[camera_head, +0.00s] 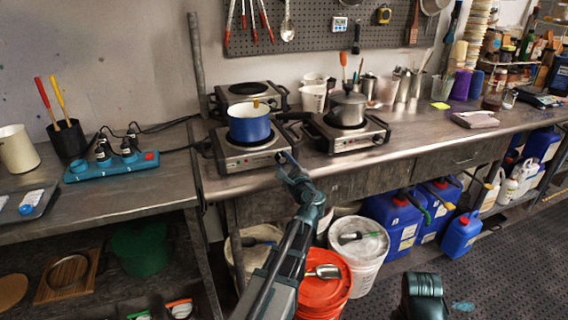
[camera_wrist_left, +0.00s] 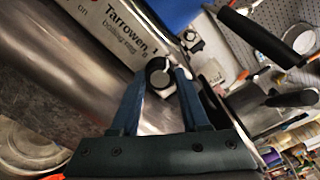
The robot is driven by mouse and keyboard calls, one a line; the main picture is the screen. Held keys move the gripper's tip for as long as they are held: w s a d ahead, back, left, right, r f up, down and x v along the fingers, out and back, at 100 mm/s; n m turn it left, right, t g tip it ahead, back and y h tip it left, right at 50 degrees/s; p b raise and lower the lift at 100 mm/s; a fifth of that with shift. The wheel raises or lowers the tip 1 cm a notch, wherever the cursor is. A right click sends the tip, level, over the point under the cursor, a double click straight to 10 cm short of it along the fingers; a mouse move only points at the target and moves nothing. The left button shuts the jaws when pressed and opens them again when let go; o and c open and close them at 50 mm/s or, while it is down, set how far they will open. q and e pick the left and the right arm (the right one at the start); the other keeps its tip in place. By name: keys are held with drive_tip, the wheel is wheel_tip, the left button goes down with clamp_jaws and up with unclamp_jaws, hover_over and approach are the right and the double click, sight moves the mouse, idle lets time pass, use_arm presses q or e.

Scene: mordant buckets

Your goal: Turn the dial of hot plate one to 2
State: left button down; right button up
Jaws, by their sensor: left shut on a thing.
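A steel hot plate (camera_head: 238,157) with a blue pot (camera_head: 249,123) on it stands at the left end of the long bench. Its front panel (camera_wrist_left: 115,30) shows in the left wrist view, with printed lettering and a small round dark dial (camera_wrist_left: 158,72). My left gripper (camera_wrist_left: 161,78) is shut on the dial, one finger on each side. The dial's setting cannot be read.
A second hot plate (camera_head: 345,134) with a lidded steel pot (camera_head: 347,107) stands to the right, and another hot plate (camera_head: 250,91) behind. A blue power strip (camera_head: 112,166) lies on the left table. Buckets (camera_head: 322,292) stand below the bench.

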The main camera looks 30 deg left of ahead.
idle(0.5)
use_arm(q)
drive_tip(key=shift+c, duration=2)
unclamp_jaws()
drive_tip(key=shift+d, duration=0.1)
drive_tip(key=v, duration=1.3)
drive_tip(key=shift+s+d, duration=0.2)
drive_tip(key=shift+s, duration=0.1)
